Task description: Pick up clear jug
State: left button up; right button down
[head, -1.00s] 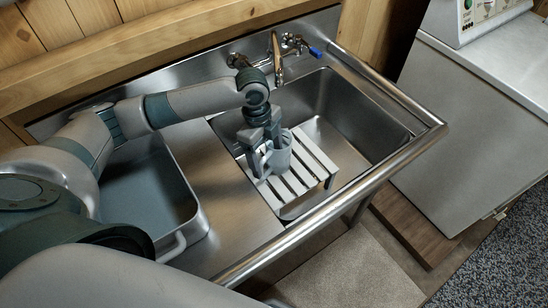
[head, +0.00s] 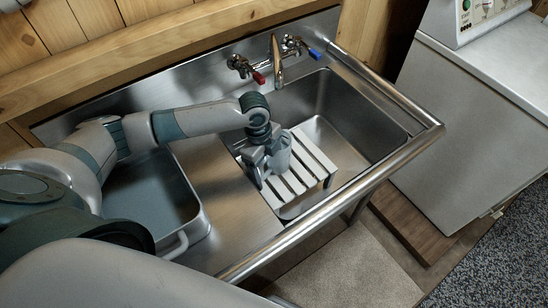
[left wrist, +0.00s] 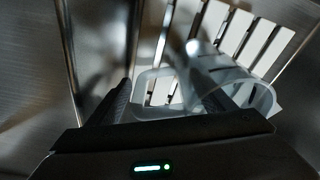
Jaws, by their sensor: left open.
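The clear jug (head: 280,152) stands on a white slatted rack (head: 318,164) in the sink, greyish and see-through. My left gripper (head: 262,172) is at the jug's left side in the head view, partly in front of it. In the left wrist view the jug (left wrist: 212,72) shows with its handle loop (left wrist: 150,78) on the left. The open fingers (left wrist: 178,98) reach toward the jug, one near the handle and one by the body. I cannot tell whether they touch it. My right gripper does not show.
The steel sink (head: 340,105) has a raised rim and a front rail (head: 330,207). A tap (head: 276,62) with red and blue handles stands at the back. A deep grey pan (head: 195,215) is on the left drainboard. The right part of the basin is clear.

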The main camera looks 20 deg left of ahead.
aim_at(267, 157)
pick_arm(q)
jog(key=shift+c, duration=0.6)
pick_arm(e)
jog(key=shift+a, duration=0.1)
pick_arm(q)
jog(key=c, duration=1.7)
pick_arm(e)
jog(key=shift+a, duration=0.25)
pick_arm(q)
jog(key=shift+r, duration=0.3)
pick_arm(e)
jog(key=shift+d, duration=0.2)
pick_arm(q)
jog(key=shift+r, duration=0.6)
jog(key=shift+r+b, duration=0.65)
jog(key=shift+r, duration=2.7)
jog(key=shift+r+b, duration=0.4)
jog(key=shift+r, duration=0.3)
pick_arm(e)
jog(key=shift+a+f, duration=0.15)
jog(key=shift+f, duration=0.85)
pick_arm(q)
jog(key=shift+r, duration=0.1)
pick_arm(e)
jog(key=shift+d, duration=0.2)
